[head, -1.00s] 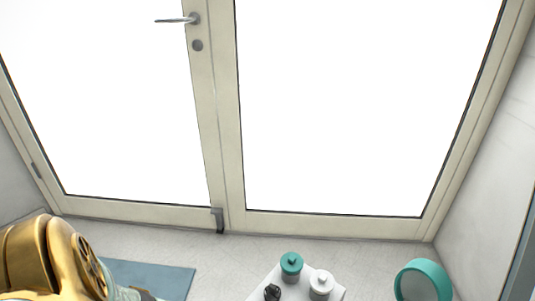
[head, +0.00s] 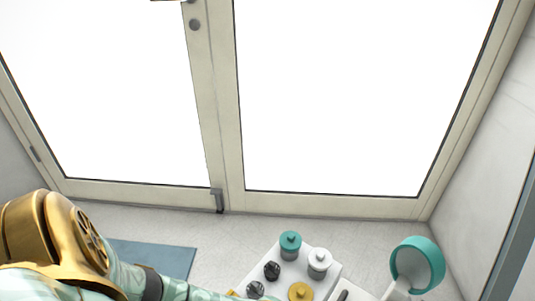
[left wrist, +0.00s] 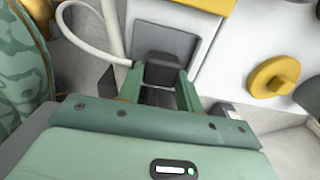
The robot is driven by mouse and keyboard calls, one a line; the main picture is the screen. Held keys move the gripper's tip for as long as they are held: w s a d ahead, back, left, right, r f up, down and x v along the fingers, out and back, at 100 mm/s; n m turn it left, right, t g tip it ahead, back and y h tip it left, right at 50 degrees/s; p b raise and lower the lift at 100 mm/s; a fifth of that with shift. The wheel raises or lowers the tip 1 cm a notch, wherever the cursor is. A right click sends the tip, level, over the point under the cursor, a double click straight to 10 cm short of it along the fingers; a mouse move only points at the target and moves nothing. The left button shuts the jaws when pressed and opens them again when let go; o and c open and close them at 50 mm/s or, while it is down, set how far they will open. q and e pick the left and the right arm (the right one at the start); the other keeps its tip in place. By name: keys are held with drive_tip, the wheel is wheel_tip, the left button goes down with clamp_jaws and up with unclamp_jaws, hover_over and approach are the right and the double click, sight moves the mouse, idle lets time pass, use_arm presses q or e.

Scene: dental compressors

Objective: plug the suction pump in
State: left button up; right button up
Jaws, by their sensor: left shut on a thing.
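My left gripper (left wrist: 160,80) is shut on a dark, blocky plug (left wrist: 161,66), seen in the left wrist view. The plug is between the two green fingers, in front of a grey square panel (left wrist: 185,42) on a white unit. I cannot tell whether the plug touches the panel or sits in it. A white cable (left wrist: 88,42) loops at the left and runs to near the plug. In the head view my left arm comes in from the left, but its gripper is not visible. My right gripper is in neither view.
The white unit (head: 318,254) at the bottom of the head view bears teal, white, yellow and black knobs. A yellow knob (left wrist: 274,77) is right of the gripper. A teal-rimmed bowl (head: 416,264) stands at right. A blue mat (head: 155,258) lies on the floor before glass doors.

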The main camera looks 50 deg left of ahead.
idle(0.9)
use_arm(q)
drive_tip(key=shift+f, duration=0.6)
idle(0.3)
drive_tip(key=o, duration=1)
drive_tip(key=shift+w+a, duration=0.1)
